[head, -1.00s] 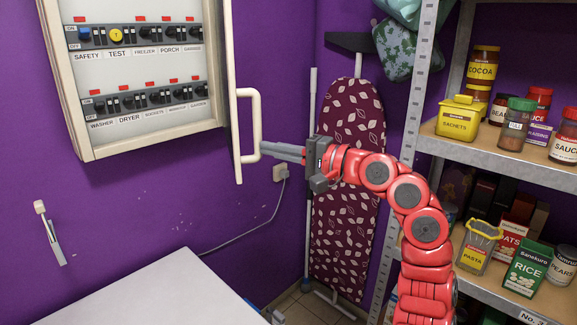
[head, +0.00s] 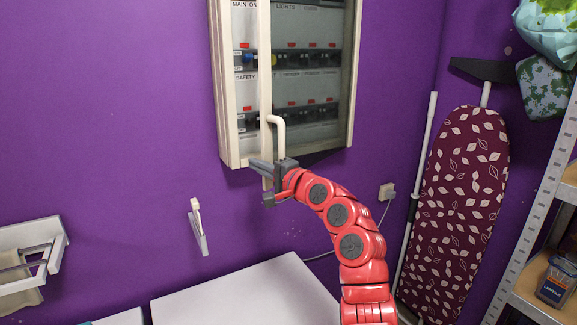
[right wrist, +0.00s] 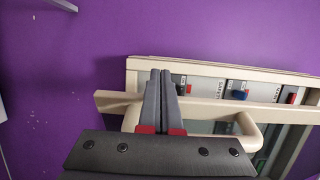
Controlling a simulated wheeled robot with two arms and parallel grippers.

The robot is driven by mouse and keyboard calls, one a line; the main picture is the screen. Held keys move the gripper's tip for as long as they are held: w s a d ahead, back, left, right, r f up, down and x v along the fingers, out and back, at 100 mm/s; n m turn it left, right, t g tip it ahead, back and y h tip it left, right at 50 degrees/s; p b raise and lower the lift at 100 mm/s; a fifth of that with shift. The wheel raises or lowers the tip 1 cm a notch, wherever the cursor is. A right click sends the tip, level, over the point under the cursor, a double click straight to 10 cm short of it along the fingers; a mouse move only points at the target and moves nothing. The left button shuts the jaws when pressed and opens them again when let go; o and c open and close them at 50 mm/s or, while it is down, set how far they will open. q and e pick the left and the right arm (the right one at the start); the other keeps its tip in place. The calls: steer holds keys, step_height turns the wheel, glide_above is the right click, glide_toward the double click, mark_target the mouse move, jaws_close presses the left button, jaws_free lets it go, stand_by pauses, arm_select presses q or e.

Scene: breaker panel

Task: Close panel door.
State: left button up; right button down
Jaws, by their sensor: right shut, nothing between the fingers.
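The breaker panel (head: 229,130) hangs on the purple wall at the upper middle of the head view. Its cream-framed door (head: 264,60) stands partly open across the front, with breaker rows showing behind it. The door's handle (head: 280,140) is a pale loop near its free edge. My right gripper (head: 254,165) is shut and empty, its fingers pointing left at the door's lower end, below the handle. In the right wrist view the closed fingers (right wrist: 161,90) overlap the door bar (right wrist: 220,111), beside the handle (right wrist: 247,135); contact cannot be told. My left gripper is out of view.
A white tabletop (head: 245,290) lies below the panel. A small white item (head: 198,225) hangs on the wall, and a rack (head: 35,260) is at the left. An ironing board (head: 462,200) and metal shelving (head: 540,215) stand at the right.

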steer(key=w+a+m+t+h+p, duration=0.1)
steer(key=w+a, duration=0.5)
stand_by(0.4)
steer(key=shift+w+a+t+h, duration=0.2)
steer(key=shift+a+t+h, duration=0.05)
steer(key=shift+t+h, duration=0.05)
stand_by(1.4)
